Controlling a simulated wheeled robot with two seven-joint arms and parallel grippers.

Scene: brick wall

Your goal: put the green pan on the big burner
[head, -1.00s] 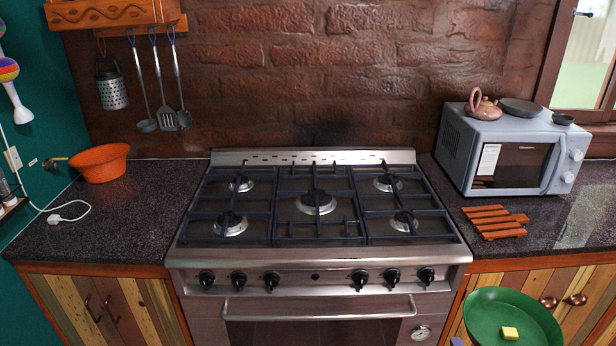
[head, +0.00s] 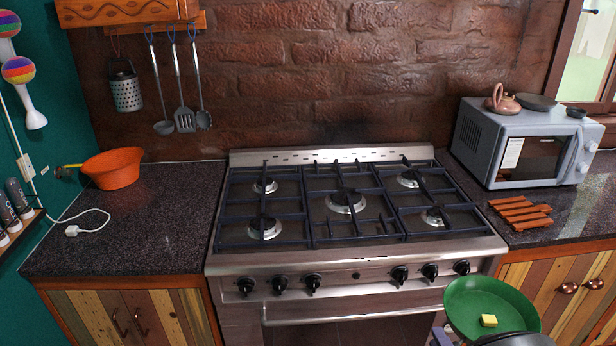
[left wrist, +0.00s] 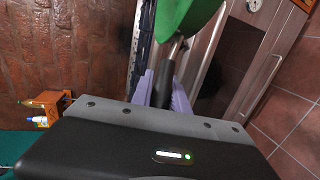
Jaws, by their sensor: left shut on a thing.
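The green pan (head: 465,300) is at the lower right of the head view, in front of the stove's right front corner and off the burners. A small yellow block (head: 489,320) lies in it. The big burner (head: 345,202) is the middle one on the stove, under black grates, with nothing on it. My left gripper (left wrist: 165,82) is shut on the pan's handle in the left wrist view, where part of the green pan (left wrist: 185,14) also shows. In the head view, only a bit of this gripper (head: 440,338) shows at the bottom edge.
The stove (head: 350,255) has several smaller empty burners and a row of black knobs in front. A microwave (head: 520,145) and a wooden trivet (head: 521,213) stand on the right counter. An orange bowl (head: 112,168) is on the left counter.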

